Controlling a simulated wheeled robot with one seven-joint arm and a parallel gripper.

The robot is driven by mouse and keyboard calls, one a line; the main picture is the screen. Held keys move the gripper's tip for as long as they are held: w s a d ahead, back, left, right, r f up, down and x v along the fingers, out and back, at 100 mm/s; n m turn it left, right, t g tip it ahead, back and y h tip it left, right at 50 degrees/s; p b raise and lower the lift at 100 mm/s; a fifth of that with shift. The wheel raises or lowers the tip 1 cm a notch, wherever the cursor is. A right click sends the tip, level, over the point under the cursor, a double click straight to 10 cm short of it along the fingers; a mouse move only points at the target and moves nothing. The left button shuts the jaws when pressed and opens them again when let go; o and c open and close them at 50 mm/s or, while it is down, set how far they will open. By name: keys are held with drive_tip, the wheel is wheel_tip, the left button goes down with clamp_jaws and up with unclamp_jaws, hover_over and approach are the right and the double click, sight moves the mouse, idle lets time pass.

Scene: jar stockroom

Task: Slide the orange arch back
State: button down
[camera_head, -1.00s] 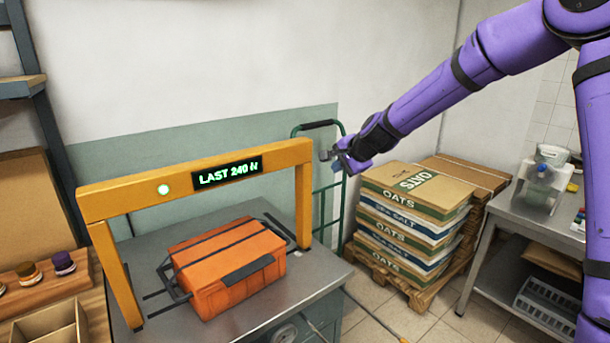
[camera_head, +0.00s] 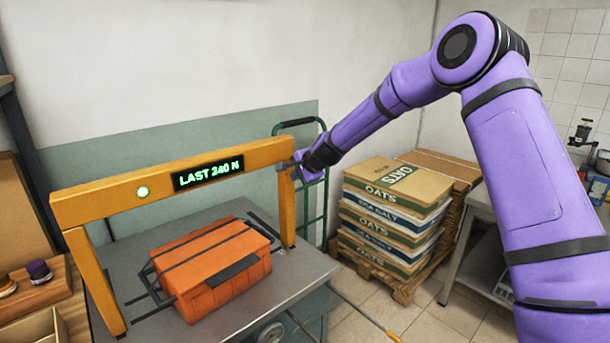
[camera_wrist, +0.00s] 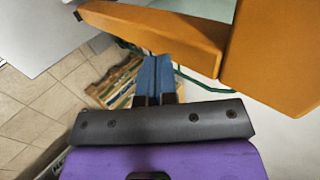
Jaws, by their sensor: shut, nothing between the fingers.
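The orange arch (camera_head: 108,198) stands upright over a grey metal table, with a lit green lamp and a display reading "LAST 240 N" on its crossbar. An orange case (camera_head: 213,268) with dark straps lies on the table beneath and in front of the crossbar. My gripper (camera_head: 290,166) is shut and empty at the right end of the crossbar, near the top of the right post. I cannot tell whether it touches the arch. In the wrist view my gripper's blue fingers (camera_wrist: 156,75) are together, with the arch (camera_wrist: 205,40) close above and to the right.
The metal table (camera_head: 305,268) has dark slots around the arch's feet. Stacked sacks (camera_head: 395,210) on a pallet and a green hand truck (camera_head: 309,205) stand to the right. A wooden shelf with small jars (camera_head: 39,271) is at the left.

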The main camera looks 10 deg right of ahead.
drive_tip(key=shift+w+a, duration=0.5)
drive_tip(key=shift+w, duration=0.35)
drive_tip(key=shift+w, duration=0.1)
